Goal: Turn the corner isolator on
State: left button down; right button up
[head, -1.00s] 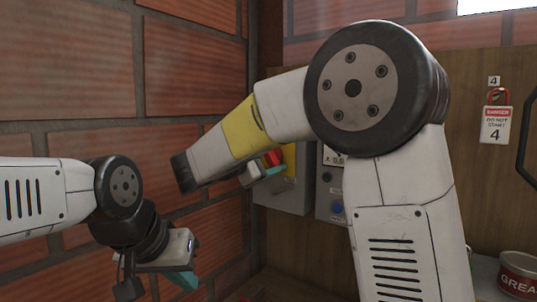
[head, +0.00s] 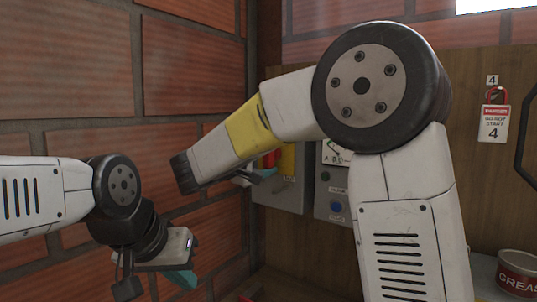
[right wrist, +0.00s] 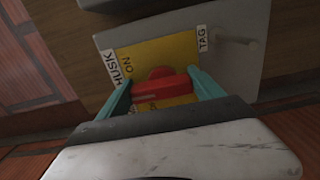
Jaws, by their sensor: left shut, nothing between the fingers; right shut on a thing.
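The corner isolator is a grey box (head: 287,195) with a yellow plate (head: 288,158) and a red handle (head: 269,160), low in the corner beside the brick wall. My right gripper (head: 260,174) is at its front, partly hidden by my right forearm. In the right wrist view the teal fingers (right wrist: 160,80) are shut on the red handle (right wrist: 165,86), one on each side. The yellow plate (right wrist: 150,58) reads ON at its upper left; a lower mark is mostly covered. My left gripper (head: 182,277) is shut and empty, lower left, apart from the isolator.
A red padlock with a danger tag (head: 495,123) hangs on the wooden board (head: 465,185). A grease tin (head: 518,274) is at lower right. HUSK (right wrist: 112,66) and TAG (right wrist: 202,38) labels flank the plate.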

jog(key=shift+f, duration=0.1)
dwell(0.3)
jog(key=o, duration=1.4)
jog(key=shift+c, duration=0.2)
jog(key=v, duration=0.8)
